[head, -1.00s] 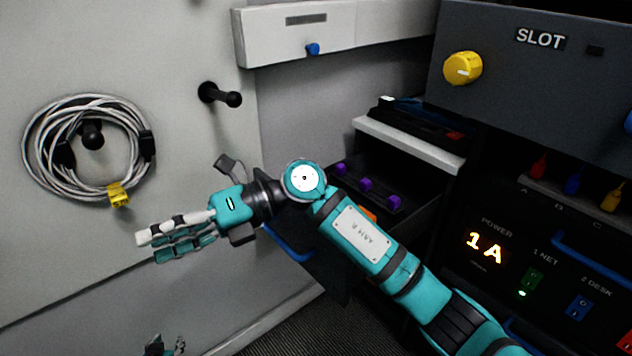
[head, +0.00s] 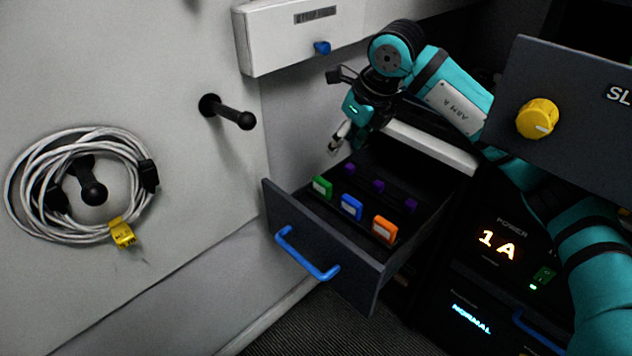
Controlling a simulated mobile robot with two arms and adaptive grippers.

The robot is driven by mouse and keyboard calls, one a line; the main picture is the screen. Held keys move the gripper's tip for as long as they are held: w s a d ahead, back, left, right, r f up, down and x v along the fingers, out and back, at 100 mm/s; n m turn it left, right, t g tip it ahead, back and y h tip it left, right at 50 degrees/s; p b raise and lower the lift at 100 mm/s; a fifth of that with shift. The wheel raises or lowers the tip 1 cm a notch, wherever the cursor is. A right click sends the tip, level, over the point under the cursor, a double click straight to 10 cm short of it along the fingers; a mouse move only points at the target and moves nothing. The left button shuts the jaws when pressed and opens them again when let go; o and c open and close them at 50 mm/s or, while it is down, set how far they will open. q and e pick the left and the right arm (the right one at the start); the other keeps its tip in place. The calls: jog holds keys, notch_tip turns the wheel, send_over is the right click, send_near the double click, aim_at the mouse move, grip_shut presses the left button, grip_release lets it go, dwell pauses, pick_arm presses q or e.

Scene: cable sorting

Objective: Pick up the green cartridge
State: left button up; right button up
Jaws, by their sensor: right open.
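The green cartridge (head: 322,187) stands in the open drawer (head: 335,240), in the front row at the left end, beside a blue cartridge (head: 351,207) and an orange cartridge (head: 384,229). My right gripper (head: 338,140) is above the drawer's back left part, a little above and behind the green cartridge in the picture, apart from it. Its fingers point down and it is open, with nothing visible between them. My left gripper is not in view.
Several purple pieces (head: 378,185) sit in the drawer behind the cartridges. The drawer has a blue handle (head: 306,254). A white ledge (head: 432,146) lies right of the gripper. A coiled cable (head: 78,184) hangs on the left wall near a black peg (head: 228,112).

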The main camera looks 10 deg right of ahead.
aim_at(323, 180)
jog(key=b+x, duration=0.1)
jog(key=x, duration=1.4)
jog(key=shift+w+a+f, duration=0.1)
jog(key=shift+w+f, duration=0.1)
jog(key=shift+f, duration=0.1)
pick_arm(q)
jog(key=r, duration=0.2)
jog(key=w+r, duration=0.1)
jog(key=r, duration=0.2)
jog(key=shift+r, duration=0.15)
pick_arm(e)
grip_shut()
